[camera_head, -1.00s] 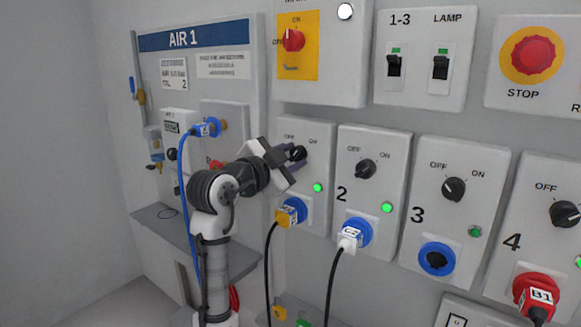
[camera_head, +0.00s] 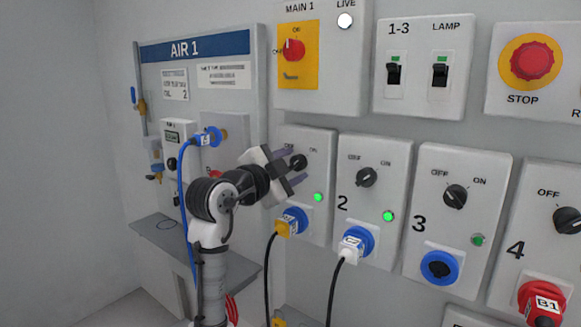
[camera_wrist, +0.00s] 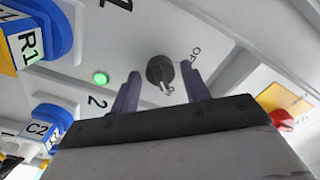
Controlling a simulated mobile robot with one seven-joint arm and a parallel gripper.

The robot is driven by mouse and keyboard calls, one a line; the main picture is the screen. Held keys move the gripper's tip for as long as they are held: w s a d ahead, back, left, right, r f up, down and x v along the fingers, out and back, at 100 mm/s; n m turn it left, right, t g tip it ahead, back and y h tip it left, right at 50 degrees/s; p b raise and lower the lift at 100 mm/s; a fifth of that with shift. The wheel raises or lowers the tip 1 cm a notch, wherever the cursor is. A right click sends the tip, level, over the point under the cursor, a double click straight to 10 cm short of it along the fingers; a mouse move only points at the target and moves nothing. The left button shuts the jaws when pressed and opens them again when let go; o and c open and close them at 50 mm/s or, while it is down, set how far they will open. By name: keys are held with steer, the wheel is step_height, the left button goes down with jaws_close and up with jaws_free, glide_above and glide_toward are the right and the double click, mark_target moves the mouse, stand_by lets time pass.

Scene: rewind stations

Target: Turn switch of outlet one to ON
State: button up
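The outlet one panel (camera_head: 291,195) has a black rotary switch (camera_head: 299,162) between OFF and ON marks. Its green lamp (camera_head: 318,197) is lit. In the wrist view the switch (camera_wrist: 160,72) shows between my fingertips, with its ridge pointing toward a partly hidden label that looks like ON. The OFF label lies to the right, partly behind a finger. My gripper (camera_head: 298,165) is open, with its two purple fingers on either side of the switch in the picture. I see gaps beside the switch in the wrist view; how deep the fingers reach is unclear.
A yellow-tagged plug (camera_head: 287,224) sits in the blue socket below the switch, its black cable hanging down. Outlet two (camera_head: 372,200) stands close on the right. The MAIN 1 box (camera_head: 345,60) is above. The AIR 1 panel (camera_head: 225,95) is left.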

steer(key=shift+o, duration=0.5)
steer(key=b+v, duration=0.1)
steer(key=v, duration=1.2)
steer(key=shift+s+a+b, duration=0.25)
steer(key=shift+s+b, duration=0.1)
steer(key=shift+a+r, duration=0.1)
